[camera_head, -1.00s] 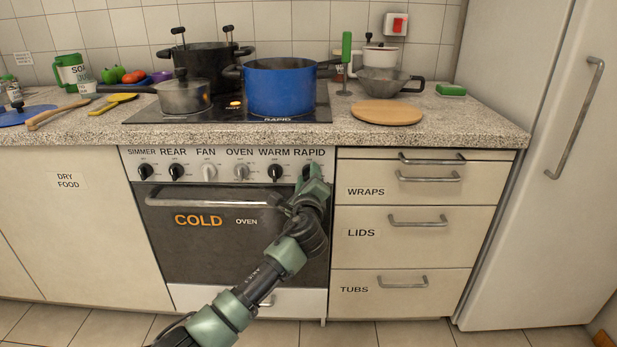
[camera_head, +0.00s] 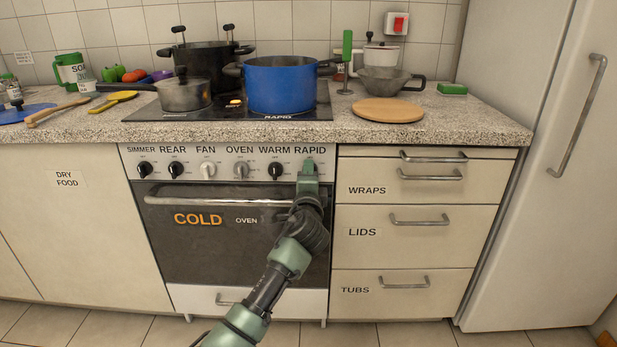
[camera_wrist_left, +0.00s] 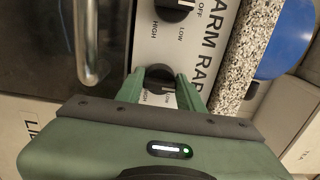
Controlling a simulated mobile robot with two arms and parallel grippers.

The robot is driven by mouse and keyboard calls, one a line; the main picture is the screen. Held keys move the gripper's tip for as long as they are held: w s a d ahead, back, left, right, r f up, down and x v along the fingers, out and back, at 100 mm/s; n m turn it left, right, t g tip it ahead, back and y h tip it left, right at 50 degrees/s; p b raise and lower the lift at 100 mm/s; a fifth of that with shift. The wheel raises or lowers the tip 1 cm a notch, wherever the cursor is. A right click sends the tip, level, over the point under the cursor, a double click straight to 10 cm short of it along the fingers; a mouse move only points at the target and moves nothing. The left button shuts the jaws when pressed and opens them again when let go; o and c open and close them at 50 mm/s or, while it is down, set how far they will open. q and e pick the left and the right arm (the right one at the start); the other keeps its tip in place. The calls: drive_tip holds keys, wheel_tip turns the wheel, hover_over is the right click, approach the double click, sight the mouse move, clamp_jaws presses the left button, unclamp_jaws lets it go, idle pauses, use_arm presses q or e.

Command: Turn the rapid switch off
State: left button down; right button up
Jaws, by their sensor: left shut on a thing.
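The rapid switch (camera_wrist_left: 160,80) is a dark knob at the right end of the oven's control panel, under the RAPID label. In the wrist view it sits between the two green fingers of my left gripper (camera_wrist_left: 163,86). In the head view my left gripper (camera_head: 308,170) reaches up to the panel from below and covers this knob. The gripper is shut on the knob. The knob's pointer is hidden, so its setting cannot be read. My right gripper is not in view.
The warm knob (camera_head: 275,171) is close on the left, and also shows in the wrist view (camera_wrist_left: 173,8). The oven door handle (camera_head: 215,200) runs below the panel. A blue pot (camera_head: 280,88) stands on the hob above. Drawers (camera_head: 415,225) are on the right.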

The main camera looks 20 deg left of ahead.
use_arm(q)
drive_tip(key=shift+f, duration=0.15)
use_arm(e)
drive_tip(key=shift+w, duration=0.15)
use_arm(q)
drive_tip(key=c, duration=0.9)
unclamp_jaws()
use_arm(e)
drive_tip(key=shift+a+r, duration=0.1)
use_arm(q)
drive_tip(key=p+v, duration=0.2)
drive_tip(key=v, duration=0.6)
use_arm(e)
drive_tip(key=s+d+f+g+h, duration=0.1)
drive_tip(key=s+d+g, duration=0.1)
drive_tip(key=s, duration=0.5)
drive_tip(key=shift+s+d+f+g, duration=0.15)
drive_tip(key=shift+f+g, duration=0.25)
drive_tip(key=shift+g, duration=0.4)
